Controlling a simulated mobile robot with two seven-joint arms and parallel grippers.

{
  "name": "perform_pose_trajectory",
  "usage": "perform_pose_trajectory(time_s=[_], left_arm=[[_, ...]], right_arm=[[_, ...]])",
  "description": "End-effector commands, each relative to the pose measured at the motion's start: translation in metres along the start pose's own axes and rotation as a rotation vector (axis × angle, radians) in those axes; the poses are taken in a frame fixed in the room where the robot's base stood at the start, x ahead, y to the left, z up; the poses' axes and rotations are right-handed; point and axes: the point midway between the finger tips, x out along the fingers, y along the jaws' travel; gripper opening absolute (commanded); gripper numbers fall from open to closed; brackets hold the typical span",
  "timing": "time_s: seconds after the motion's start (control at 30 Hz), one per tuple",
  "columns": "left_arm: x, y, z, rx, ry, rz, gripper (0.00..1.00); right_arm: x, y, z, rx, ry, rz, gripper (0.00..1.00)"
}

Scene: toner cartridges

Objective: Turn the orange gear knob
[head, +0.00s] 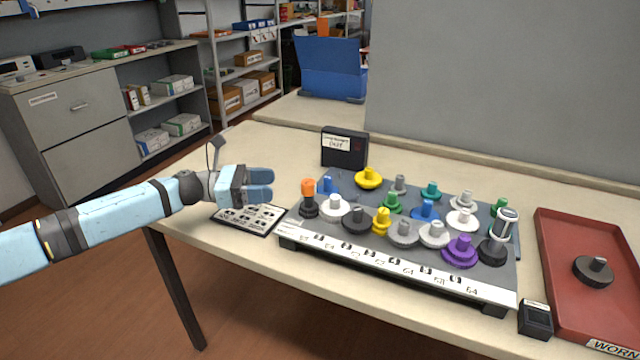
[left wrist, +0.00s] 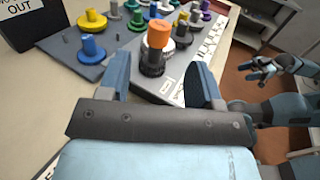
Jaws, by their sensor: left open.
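The orange gear knob (head: 308,188) stands upright on a dark gear base at the left end of the grey gear board (head: 330,240). In the left wrist view the orange knob (left wrist: 158,34) is ahead, between the line of my two fingers. My left gripper (head: 268,185) is open and empty, just left of the orange knob and apart from it. In the left wrist view its fingers (left wrist: 158,80) are spread, short of the knob. My right gripper (left wrist: 268,70) appears at the right of the left wrist view, away from the board; its jaw opening is unclear.
Several coloured gears crowd the board, with a white gear (head: 334,207) and a blue gear (head: 327,186) close to the orange knob. A black labelled box (head: 344,148) stands behind. A printed card (head: 250,217) lies below my left gripper. A red tray (head: 570,235) is at right.

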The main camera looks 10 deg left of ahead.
Motion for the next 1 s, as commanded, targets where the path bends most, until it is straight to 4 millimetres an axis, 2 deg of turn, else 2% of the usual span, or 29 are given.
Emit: perform_pose_trajectory(time_s=[0.03, 0.3, 0.5, 0.7, 0.97, 1.0], left_arm=[[0.012, 0.0, 0.0, 0.001, -0.001, -0.003, 0.59], [0.07, -0.001, 0.0, 0.001, -0.001, -0.003, 0.59], [0.1, 0.0, 0.0, 0.0, -0.001, -0.001, 0.59], [0.112, 0.0, 0.0, -0.001, 0.0, 0.0, 0.59], [0.113, 0.0, 0.0, -0.001, 0.0, 0.0, 0.59], [0.113, 0.0, 0.0, -0.001, 0.0, 0.0, 0.52]], right_arm=[[0.001, 0.0, -0.001, 0.0, 0.005, -0.002, 0.54], [0.002, -0.003, -0.008, 0.002, 0.043, -0.011, 0.54], [0.003, -0.005, -0.014, 0.004, 0.068, -0.018, 0.54], [0.003, -0.005, -0.019, 0.003, 0.085, -0.02, 0.54], [0.003, -0.006, -0.019, 0.003, 0.086, -0.023, 0.54], [0.003, -0.006, -0.019, 0.003, 0.086, -0.023, 0.54]])
